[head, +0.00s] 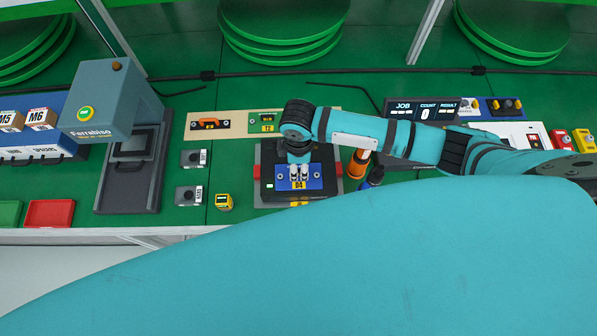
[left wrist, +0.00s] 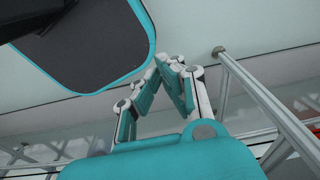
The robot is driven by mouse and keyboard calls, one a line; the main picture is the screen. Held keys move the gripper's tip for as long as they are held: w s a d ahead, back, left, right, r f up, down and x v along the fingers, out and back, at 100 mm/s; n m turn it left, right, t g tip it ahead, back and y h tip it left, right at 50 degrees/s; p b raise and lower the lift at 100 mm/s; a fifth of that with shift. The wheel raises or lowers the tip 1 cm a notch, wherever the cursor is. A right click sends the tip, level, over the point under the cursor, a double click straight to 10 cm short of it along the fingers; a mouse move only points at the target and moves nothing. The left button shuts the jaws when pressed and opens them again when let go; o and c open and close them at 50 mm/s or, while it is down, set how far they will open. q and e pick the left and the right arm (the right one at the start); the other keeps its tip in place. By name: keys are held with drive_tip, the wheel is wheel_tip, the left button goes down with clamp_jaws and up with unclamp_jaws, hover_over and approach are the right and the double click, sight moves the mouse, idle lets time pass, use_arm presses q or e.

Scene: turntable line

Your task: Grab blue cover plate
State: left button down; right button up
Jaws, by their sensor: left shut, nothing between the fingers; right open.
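The blue cover plate (head: 315,183), with a yellow D4 label, lies on the dark fixture (head: 265,187) at the middle of the bench in the head view. My right gripper (head: 299,178) points down over the plate, its light fingers open a little. It hides part of the plate's middle, and I cannot tell if the fingers touch it. My left gripper (left wrist: 170,62) is out of the head view. In the left wrist view its fingertips are together and empty, away from the bench top.
A grey-blue press (head: 105,100) stands at the left. Two small dark boxes (head: 193,159) and a yellow device (head: 224,202) sit left of the fixture. An orange bottle (head: 357,163) stands close to its right.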

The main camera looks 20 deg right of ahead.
sight(299, 175)
drive_tip(key=shift+f, duration=1.1)
clamp_jaws()
use_arm(q)
drive_tip(key=shift+s+r, duration=0.2)
drive_tip(key=shift+s, duration=0.5)
